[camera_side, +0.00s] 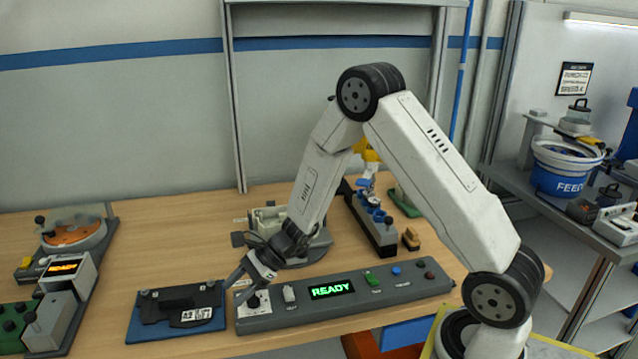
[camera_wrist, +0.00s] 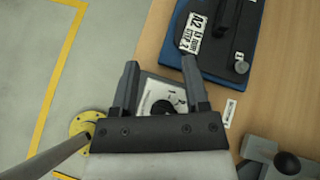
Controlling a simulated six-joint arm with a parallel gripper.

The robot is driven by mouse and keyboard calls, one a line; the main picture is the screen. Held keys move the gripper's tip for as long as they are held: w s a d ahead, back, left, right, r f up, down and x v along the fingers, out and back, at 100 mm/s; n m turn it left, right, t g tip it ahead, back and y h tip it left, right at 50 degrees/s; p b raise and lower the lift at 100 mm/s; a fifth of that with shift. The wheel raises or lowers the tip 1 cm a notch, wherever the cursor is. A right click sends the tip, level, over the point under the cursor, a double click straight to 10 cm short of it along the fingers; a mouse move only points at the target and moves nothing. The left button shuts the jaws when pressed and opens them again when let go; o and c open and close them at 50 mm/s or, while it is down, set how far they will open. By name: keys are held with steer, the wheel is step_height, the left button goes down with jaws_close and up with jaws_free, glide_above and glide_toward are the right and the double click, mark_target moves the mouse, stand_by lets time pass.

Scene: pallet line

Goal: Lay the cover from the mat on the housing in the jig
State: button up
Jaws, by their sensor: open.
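A blue mat or plate (camera_side: 134,330) lies at the front left of the bench. A flat black piece (camera_side: 183,301) with a raised block and a white label lies on it; it may be the cover. In the wrist view the black piece (camera_wrist: 222,48) shows at the top right, beyond my right finger, partly cut by the frame. My gripper (camera_side: 240,288) is open and empty, pointing down over the white left end of the control panel, right of the mat. I cannot tell surely which fixture is the jig; a grey-green one (camera_side: 290,254) stands behind my forearm, partly hidden.
The control panel (camera_side: 390,292) with a lit READY display runs right of the mat. Its white end plate with a black knob (camera_wrist: 161,107) shows between my fingers. A narrow rack (camera_side: 378,235) stands behind.

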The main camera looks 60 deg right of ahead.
steer(key=s+d+r+n+g+h, duration=0.1)
steer(key=s+n+h, duration=0.3)
steer(key=s+n, duration=0.4)
steer(key=s+d+r+n+g+h, duration=0.2)
steer(key=s+d+r+n+h, duration=0.1)
steer(key=s+n, duration=0.5)
steer(key=r+n+h, duration=0.1)
steer(key=n, duration=0.1)
steer(key=shift+s+r+n+g+h, duration=0.25)
steer(key=shift+r+n+g+h, duration=0.05)
steer(key=shift+n, duration=0.1)
steer(key=shift+o, duration=0.2)
steer(key=n, duration=0.1)
steer(key=d+r+n+h, duration=0.1)
steer(key=shift+s+n+t, duration=0.35)
steer(key=shift+n+t, duration=0.05)
steer(key=shift+o, duration=0.2)
steer(key=n+y, duration=0.3)
steer(key=n, duration=0.6)
glide_above(177, 296)
steer(key=s+d, duration=0.2)
steer(key=shift+t, duration=0.3)
step_height(177, 296, down, 6)
steer(key=shift+r, duration=0.2)
steer(key=shift+x, duration=1.3)
